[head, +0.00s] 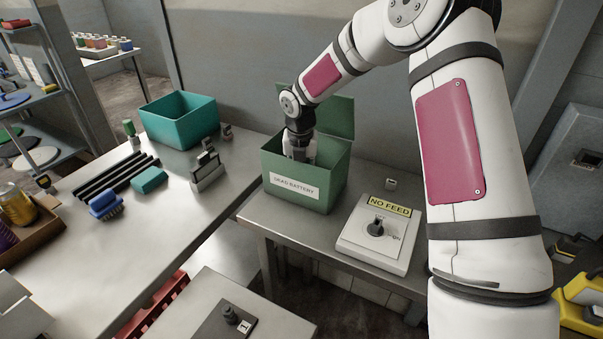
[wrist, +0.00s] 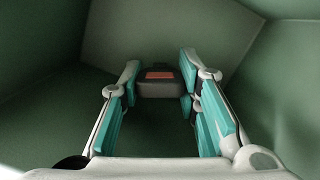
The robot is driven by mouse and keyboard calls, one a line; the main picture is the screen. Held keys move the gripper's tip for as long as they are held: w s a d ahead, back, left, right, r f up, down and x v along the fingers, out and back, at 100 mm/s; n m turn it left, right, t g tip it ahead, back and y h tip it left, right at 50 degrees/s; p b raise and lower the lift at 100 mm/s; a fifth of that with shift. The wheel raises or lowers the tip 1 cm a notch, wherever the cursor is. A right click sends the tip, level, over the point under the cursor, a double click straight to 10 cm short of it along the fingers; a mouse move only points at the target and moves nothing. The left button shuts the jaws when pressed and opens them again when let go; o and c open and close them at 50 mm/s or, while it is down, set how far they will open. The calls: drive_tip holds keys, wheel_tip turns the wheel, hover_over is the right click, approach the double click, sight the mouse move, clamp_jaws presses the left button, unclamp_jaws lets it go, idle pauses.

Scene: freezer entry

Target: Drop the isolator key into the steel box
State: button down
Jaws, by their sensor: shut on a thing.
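My gripper (head: 300,148) reaches down inside an open green lidded box (head: 330,185) labelled DEAD BATTERY on the back bench. In the wrist view, the gripper (wrist: 160,88) has its teal-padded fingers on either side of a dark block with an orange patch (wrist: 158,75), held at the fingertips. Green walls surround it. I cannot tell whether this block is the isolator key, or how far it is above the box floor. In the head view the box's front wall hides it. No plain steel box is clearly seen.
A white switch unit (head: 378,235) marked NO FEED, with a black knob, stands right of the box. A small grey item (head: 390,184) lies behind it. A teal bin (head: 180,119), black bars (head: 115,177) and a blue brush (head: 105,205) occupy the left bench.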

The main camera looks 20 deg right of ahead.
drive_tip(key=shift+f, duration=0.3)
drive_tip(key=shift+f, duration=0.1)
drive_tip(key=shift+s+f, duration=0.15)
drive_tip(key=shift+f, duration=0.3)
drive_tip(key=c, duration=1.2)
unclamp_jaws()
drive_tip(key=shift+s+f, duration=0.1)
drive_tip(key=shift+r, duration=0.6)
wheel_tip(320, 180, up, 8)
drive_tip(key=shift+s+a+b, duration=0.2)
drive_tip(key=shift+s+b, duration=0.05)
drive_tip(key=shift+b, duration=0.05)
drive_tip(key=shift+f, duration=0.1)
